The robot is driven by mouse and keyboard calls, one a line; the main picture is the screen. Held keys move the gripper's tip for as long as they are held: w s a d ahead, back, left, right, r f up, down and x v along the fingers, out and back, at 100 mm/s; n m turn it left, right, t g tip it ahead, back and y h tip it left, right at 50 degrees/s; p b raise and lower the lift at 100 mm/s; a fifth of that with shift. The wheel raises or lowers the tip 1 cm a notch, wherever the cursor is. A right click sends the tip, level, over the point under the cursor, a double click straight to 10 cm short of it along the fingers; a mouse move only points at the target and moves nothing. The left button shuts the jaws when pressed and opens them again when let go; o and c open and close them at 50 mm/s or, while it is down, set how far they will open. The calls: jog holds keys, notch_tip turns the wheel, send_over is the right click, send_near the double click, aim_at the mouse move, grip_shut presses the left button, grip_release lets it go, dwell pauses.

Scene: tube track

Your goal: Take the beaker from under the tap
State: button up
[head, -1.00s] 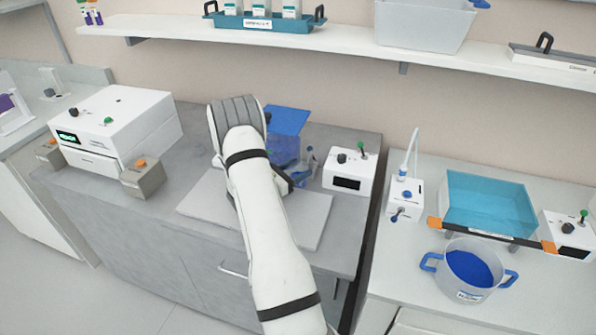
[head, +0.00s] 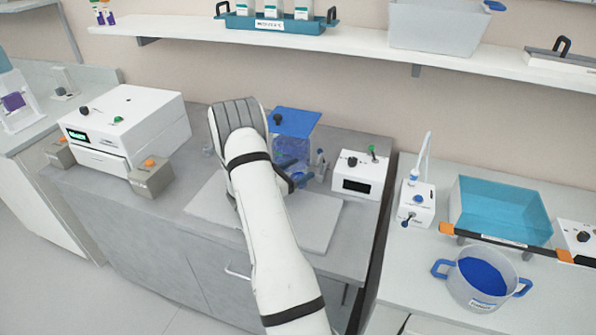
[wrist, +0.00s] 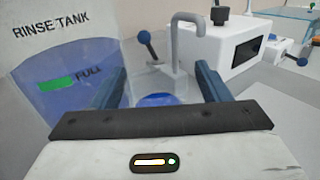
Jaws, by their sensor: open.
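The rinse tank (wrist: 75,80), clear with blue liquid and a green "FULL" mark, fills the left of the wrist view; it also shows behind my arm in the head view (head: 291,150). The grey hooked tap (wrist: 183,40) stands beside it. A clear beaker with blue at its bottom (wrist: 158,99) appears below the tap, between my fingers; its outline is faint and its lower part is hidden by my gripper. My gripper (wrist: 160,80) is open, with one dark blue finger on each side of the beaker. I cannot tell whether either finger touches it.
A blue-knobbed lever (wrist: 146,41) is close by the tap. A white box with a dark screen (head: 360,174) stands right of the tank. A pale mat (head: 313,222) lies in front. A white machine (head: 125,128) stands at the left.

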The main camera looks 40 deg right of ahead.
jog(key=shift+w+r, duration=0.15)
jog(key=shift+w, duration=0.15)
jog(key=shift+a, duration=0.1)
jog(key=shift+w+a, duration=0.1)
jog(key=shift+a, duration=0.25)
jog(key=a+b, duration=0.1)
jog(key=a, duration=0.4)
jog(key=shift+w+a+f+b, duration=0.15)
jog(key=shift+a+f+b, duration=0.05)
jog(key=shift+a+b, duration=0.15)
jog(key=shift+a, duration=0.65)
